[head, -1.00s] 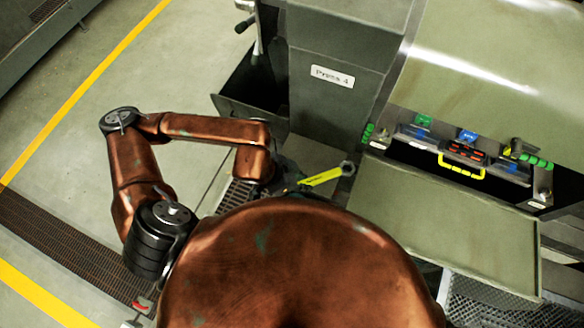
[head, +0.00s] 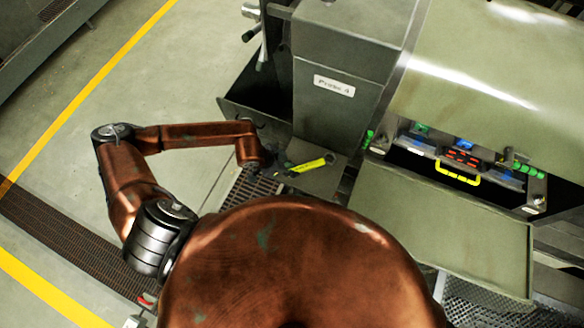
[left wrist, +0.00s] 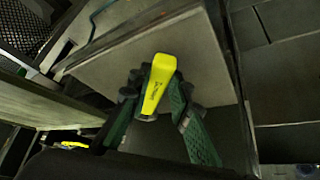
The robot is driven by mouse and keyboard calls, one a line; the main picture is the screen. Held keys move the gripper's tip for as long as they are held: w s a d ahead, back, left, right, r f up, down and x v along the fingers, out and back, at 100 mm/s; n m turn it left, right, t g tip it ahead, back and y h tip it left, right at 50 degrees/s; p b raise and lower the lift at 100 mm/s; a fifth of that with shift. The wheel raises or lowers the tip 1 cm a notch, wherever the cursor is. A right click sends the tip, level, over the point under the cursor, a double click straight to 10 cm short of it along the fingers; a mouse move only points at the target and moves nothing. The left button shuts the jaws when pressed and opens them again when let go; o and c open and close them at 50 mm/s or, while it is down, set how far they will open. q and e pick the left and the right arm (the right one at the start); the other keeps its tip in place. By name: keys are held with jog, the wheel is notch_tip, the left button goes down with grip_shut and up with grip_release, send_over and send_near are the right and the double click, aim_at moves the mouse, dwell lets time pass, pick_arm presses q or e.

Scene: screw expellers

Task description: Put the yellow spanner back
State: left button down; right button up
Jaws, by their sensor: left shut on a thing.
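The yellow spanner (head: 308,165) is in my left gripper (head: 284,168), its handle pointing right in the head view. In the left wrist view the spanner (left wrist: 158,85) stands out between the two green-padded fingers of my left gripper (left wrist: 156,108), which are shut on it. A flat grey surface of the machine lies behind the spanner there; I cannot tell whether they touch. The part of the spanner between the fingers is hidden. My right gripper is not in view.
The Press 4 housing (head: 334,86) stands just beyond the spanner. A wide flat tray (head: 440,225) lies to the right, below a panel with a yellow handle (head: 458,176) and coloured parts. A floor grating (head: 245,195) is below the left forearm.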

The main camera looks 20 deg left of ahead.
pick_arm(q)
jog(key=shift+f, duration=0.4)
jog(key=c, duration=2.2)
grip_release()
jog(key=shift+f, duration=0.15)
jog(key=o, duration=0.4)
jog(key=shift+o, duration=0.2)
jog(key=shift+r, duration=0.2)
jog(key=b+v, duration=0.3)
jog(key=v, duration=0.9)
